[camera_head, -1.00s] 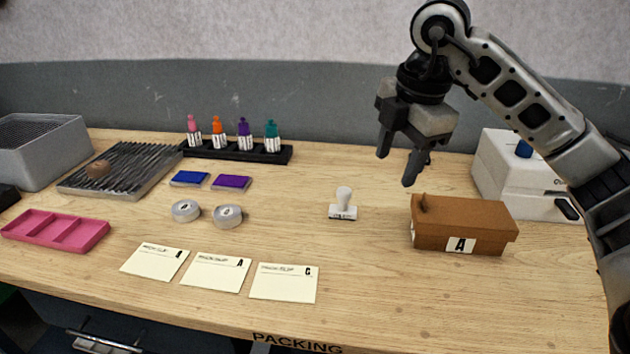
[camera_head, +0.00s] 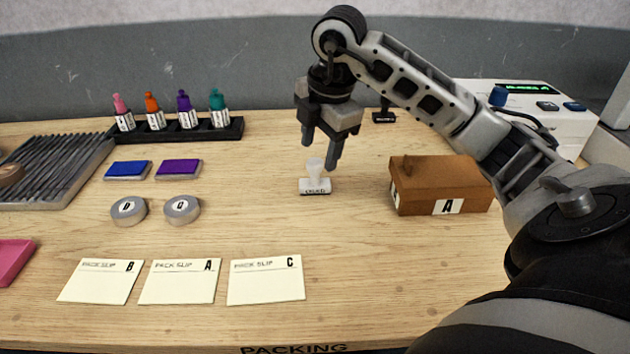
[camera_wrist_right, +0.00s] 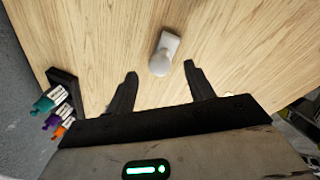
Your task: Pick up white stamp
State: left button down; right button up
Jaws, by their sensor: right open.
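The white stamp (camera_head: 315,177) stands upright on the wooden table, its knob handle up and a dark-lettered label on its base. My right gripper (camera_head: 320,153) is open and empty, pointing down just above and behind the stamp. In the right wrist view the stamp (camera_wrist_right: 163,55) lies ahead of the gap between the two open fingers (camera_wrist_right: 160,88) and appears apart from them. My left gripper is in neither current view.
A brown box (camera_head: 440,184) marked A stands right of the stamp. Tape rolls (camera_head: 182,209), ink pads (camera_head: 179,167) and a black bottle rack (camera_head: 232,134) are to the left. Pack slips (camera_head: 266,280) lie in front. The table around the stamp is clear.

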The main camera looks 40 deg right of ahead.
aim_at(315, 160)
jog(key=x, duration=0.4)
jog(key=shift+f, duration=0.3)
jog(key=shift+w+f, duration=0.15)
jog(key=shift+f, duration=0.15)
jog(key=c, duration=1.1)
pick_arm(q)
jog(key=shift+w, duration=0.1)
pick_arm(e)
jog(key=shift+r, duration=0.15)
jog(key=shift+r, duration=0.6)
pick_arm(q)
jog(key=p, duration=0.1)
jog(key=r+p, duration=0.1)
jog(key=p, duration=0.1)
jog(key=shift+a+r, duration=0.15)
jog(key=shift+a, duration=0.15)
pick_arm(e)
jog(key=s+a+r, duration=0.1)
jog(key=a+r, duration=0.3)
jog(key=s+a+r, duration=0.2)
jog(key=a+r, duration=0.1)
jog(key=a, duration=0.1)
jog(key=s+a+r, duration=0.2)
jog(key=a+r, duration=0.2)
jog(key=a, duration=0.1)
jog(key=shift+s+a+r, duration=0.1)
jog(key=shift+r, duration=0.2)
